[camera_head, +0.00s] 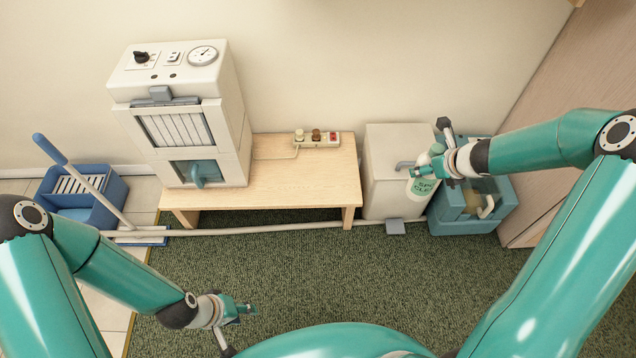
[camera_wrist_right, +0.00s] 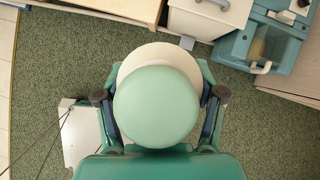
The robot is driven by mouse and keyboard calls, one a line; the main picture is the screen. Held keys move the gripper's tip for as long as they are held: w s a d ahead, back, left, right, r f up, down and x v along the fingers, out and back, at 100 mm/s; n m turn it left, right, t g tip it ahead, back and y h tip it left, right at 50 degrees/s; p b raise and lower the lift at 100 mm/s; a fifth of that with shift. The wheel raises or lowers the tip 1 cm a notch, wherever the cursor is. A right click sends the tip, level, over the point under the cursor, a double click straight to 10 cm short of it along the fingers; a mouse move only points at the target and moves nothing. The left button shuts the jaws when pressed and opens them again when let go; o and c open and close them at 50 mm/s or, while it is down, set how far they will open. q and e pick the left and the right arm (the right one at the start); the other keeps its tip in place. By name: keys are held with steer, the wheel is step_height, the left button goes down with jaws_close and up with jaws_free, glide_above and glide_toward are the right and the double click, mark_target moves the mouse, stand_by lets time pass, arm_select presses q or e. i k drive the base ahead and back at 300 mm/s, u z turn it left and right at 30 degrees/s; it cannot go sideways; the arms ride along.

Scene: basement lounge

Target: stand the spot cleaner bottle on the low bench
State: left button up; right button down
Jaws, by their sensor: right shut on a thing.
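The spot cleaner bottle (camera_head: 423,184) is pale with a green cap and a label whose lettering is partly hidden. My right gripper (camera_head: 440,168) is shut on it and holds it upright in front of the white cabinet. In the right wrist view the bottle's round green cap (camera_wrist_right: 156,106) sits between the two fingers of the right gripper (camera_wrist_right: 160,96), with carpet below. The low bench (camera_head: 290,180) is pale wood and stands against the wall, left of the bottle. My left gripper (camera_head: 240,310) is low over the carpet, apparently empty; its jaw opening is unclear.
A white machine (camera_head: 180,120) with a gauge stands on the bench's left part. A power strip (camera_head: 318,139) lies at the bench's back. The bench's front right top is clear. A white cabinet (camera_head: 385,150) and a teal machine (camera_head: 470,215) stand right. A blue bucket (camera_head: 80,205) is far left.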

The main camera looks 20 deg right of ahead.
mark_target(340, 186)
steer(key=u, duration=0.1)
steer(key=i, duration=1)
steer(key=z, duration=0.1)
